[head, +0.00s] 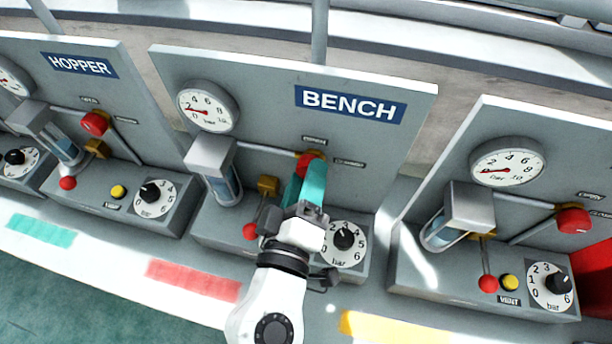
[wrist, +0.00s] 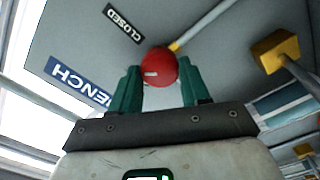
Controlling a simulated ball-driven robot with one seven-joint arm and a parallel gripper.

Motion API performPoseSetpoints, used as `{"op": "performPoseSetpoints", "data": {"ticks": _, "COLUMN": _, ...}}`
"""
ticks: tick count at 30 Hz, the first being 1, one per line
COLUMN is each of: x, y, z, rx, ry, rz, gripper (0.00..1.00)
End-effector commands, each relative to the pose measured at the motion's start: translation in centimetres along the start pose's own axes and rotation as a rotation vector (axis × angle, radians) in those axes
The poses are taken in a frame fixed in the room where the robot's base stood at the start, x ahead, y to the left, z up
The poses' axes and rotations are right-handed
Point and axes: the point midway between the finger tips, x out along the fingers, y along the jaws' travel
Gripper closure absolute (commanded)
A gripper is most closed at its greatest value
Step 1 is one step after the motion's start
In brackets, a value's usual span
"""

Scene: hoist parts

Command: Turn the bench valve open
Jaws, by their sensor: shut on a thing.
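The bench panel (head: 270,110) stands in the middle of the head view under a blue BENCH sign (head: 350,104). Its valve has a red knob (wrist: 159,66), which also shows in the head view (head: 304,166), partly hidden by my gripper. My gripper (wrist: 160,80) has its teal fingers on both sides of the red knob and is shut on it. The CLOSED label (wrist: 123,23) is beyond the knob in the wrist view. A pipe (wrist: 205,22) runs from behind the knob. The bench gauge (head: 207,107) has its needle at the low end.
The hopper panel (head: 85,85) stands to the left and another panel (head: 540,130) to the right, each with its own red knob. Close by my gripper are the bench filter (head: 212,155), a yellow block (head: 268,185) and a bar dial (head: 344,238).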

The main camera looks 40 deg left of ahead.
Motion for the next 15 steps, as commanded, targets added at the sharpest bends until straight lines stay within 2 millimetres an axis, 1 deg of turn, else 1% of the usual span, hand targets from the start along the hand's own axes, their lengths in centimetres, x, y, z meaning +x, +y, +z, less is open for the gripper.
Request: {"op": "performPoseSetpoints", "data": {"ticks": 15, "x": -0.05, "y": -0.02, "z": -0.06, "rx": -0.478, "ry": 0.0, "rz": -0.002, "gripper": 0.85}}
